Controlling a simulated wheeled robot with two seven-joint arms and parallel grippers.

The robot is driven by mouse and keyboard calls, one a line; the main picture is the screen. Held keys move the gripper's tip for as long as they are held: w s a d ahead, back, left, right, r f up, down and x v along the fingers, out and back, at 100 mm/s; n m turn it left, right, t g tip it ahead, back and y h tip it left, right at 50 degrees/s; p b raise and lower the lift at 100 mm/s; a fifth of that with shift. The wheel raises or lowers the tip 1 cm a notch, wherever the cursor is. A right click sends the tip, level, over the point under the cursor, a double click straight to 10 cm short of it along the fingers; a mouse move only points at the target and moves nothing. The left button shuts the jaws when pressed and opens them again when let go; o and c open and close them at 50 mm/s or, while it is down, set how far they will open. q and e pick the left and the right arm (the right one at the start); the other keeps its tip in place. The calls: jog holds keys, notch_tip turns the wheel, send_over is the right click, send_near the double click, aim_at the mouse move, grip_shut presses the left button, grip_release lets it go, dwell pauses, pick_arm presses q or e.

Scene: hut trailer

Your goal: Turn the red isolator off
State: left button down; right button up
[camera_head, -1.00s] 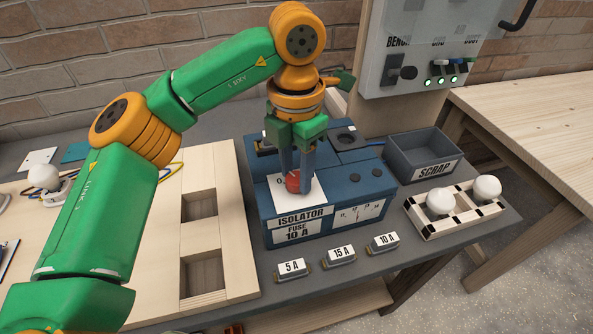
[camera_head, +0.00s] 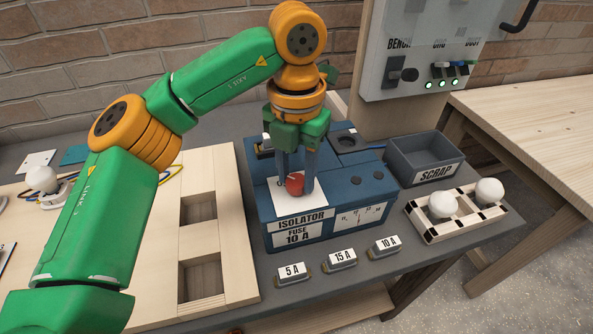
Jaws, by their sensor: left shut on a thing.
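The red isolator knob (camera_head: 295,184) sits on a white plate (camera_head: 284,203) on top of the blue isolator box (camera_head: 345,190). The box front reads ISOLATOR and FUSE 10 A. My left gripper (camera_head: 296,182) reaches straight down from above, its two blue-grey fingers shut on the red knob, one on each side. The fingers and knob hide most of the plate's markings; only part of a character shows at its left. The knob's exact setting cannot be read. My right gripper is not in view.
Fuses labelled 5 A (camera_head: 292,273), 15 A (camera_head: 340,259) and 10 A (camera_head: 384,247) lie in front of the box. A SCRAP bin (camera_head: 425,160) and a bulb rack (camera_head: 462,228) stand to the right. A wooden board (camera_head: 222,240) is left. A switch panel (camera_head: 440,45) stands behind.

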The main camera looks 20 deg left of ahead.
aim_at(296, 179)
pick_arm(q)
jog(key=shift+c, duration=2.1)
grip_release()
notch_tip(296, 179, up, 7)
jog(key=shift+s+r+p, duration=0.1)
jog(key=shift+p, duration=0.95)
